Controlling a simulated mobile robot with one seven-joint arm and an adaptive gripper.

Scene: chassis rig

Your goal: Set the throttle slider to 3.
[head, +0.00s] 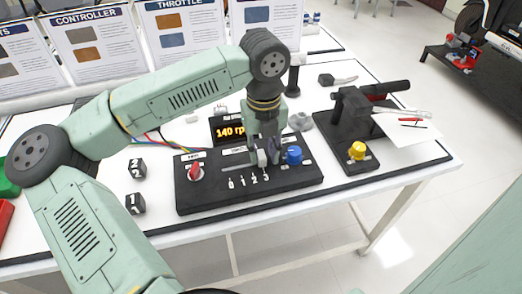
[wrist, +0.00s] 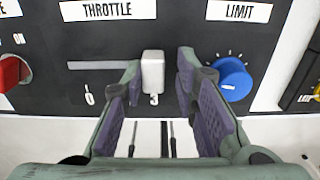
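The throttle slider is a white block knob (wrist: 153,70) in the wrist view, also visible in the head view (head: 262,158). It stands at the right end of its slot (wrist: 95,65), directly above the mark 3 (wrist: 154,99). The mark 0 (wrist: 89,95) shows at the slot's left end; my left finger hides the marks between in the wrist view. My gripper (wrist: 160,68) is open, one finger on each side of the knob. The left finger is very close to the knob; I cannot tell if they touch. A clear gap separates the right finger from it.
The blue LIMIT knob (wrist: 231,80) is just right of my right finger. A red switch (wrist: 12,72) is at the panel's left. Behind the black control panel (head: 200,204) stands a display (head: 231,131) reading 140. A black device with a yellow knob (head: 357,151) is to the right.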

